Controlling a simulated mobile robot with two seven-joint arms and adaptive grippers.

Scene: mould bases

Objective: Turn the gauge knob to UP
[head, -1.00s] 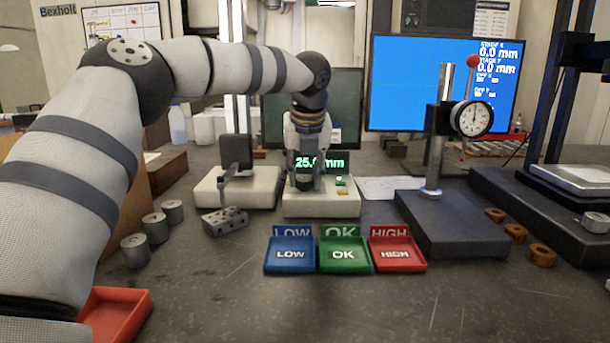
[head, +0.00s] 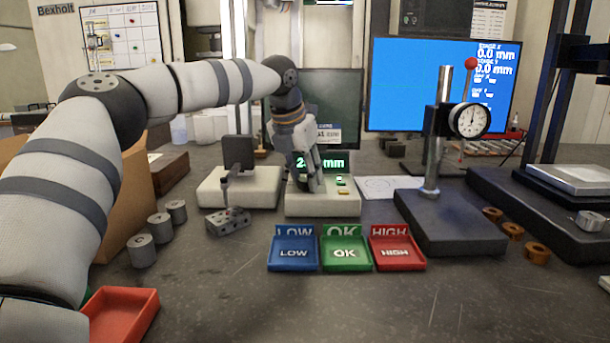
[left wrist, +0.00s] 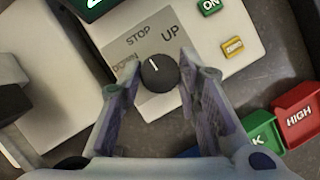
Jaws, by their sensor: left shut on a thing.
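The gauge knob (left wrist: 160,73) is a round black dial with a white mark, on the pale top of the gauge base (head: 305,206). In the left wrist view its mark points up and left, roughly toward the STOP label (left wrist: 138,35). The UP label (left wrist: 170,32) lies to the right of STOP, and a dim label, probably DOWN, lies to the left. My left gripper (head: 314,186) is shut on the knob, one finger on each side of it; the fingers also show in the left wrist view (left wrist: 160,80). In the head view the gripper hides the knob. My right gripper is not in view.
The gauge display (head: 322,163) is partly covered by my gripper. A green ON button (left wrist: 209,5) and a yellow button (left wrist: 232,46) sit right of the knob. Blue LOW (head: 293,253), green OK (head: 344,253) and red HIGH (head: 397,253) trays stand in front.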

